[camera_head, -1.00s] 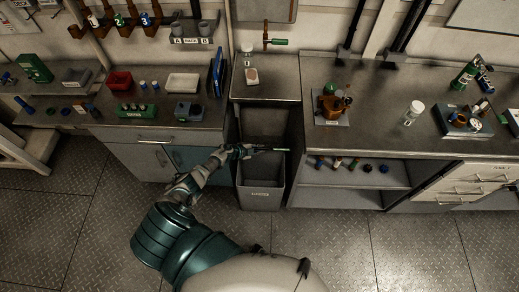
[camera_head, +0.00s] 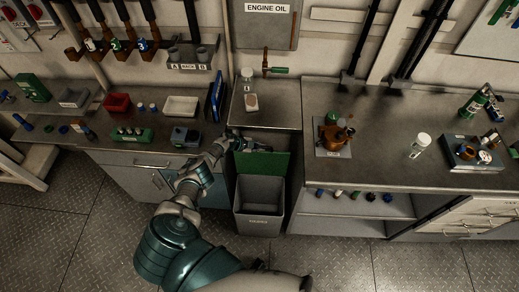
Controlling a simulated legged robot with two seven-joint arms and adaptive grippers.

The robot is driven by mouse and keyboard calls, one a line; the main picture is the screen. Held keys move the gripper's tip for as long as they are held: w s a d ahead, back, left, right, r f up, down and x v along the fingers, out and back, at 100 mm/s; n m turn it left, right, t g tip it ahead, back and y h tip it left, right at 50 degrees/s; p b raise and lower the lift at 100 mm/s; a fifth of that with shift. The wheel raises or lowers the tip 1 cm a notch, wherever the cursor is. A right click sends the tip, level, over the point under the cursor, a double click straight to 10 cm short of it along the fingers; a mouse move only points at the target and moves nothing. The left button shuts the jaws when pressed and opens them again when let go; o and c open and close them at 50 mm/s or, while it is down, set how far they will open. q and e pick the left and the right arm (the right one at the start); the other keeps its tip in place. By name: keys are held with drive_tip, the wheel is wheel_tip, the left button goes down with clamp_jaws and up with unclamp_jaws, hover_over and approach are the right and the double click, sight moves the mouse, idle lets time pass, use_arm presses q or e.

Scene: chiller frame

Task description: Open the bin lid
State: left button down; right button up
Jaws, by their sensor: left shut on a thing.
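The grey bin (camera_head: 259,222) stands in the gap between the two counters, and its dark inside shows from above. Its green lid (camera_head: 268,166) is raised and tilted steeply up at the back of the opening, with its broad face toward me. My left gripper (camera_head: 262,147) is at the lid's upper edge, shut on it. The fingertips are small and partly hidden against the lid and the dark gap. My right gripper is not in view.
The left counter (camera_head: 150,147) holds a blue upright binder (camera_head: 216,96), a white tray (camera_head: 181,106) and a red tray (camera_head: 117,103). The right counter (camera_head: 385,130) stands over an open shelf. A narrow counter (camera_head: 277,113) is directly behind the lid. The floor in front is clear.

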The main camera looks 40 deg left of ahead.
use_arm(q)
drive_tip(key=shift+w+d, duration=0.1)
drive_tip(key=shift+d, duration=0.25)
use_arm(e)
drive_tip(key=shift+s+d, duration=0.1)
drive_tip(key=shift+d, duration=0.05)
use_arm(q)
drive_tip(key=c, duration=1.3)
unclamp_jaws()
drive_tip(key=shift+o, duration=0.5)
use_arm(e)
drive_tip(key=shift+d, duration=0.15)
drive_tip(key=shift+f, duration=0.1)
use_arm(q)
drive_tip(key=shift+r, duration=0.1)
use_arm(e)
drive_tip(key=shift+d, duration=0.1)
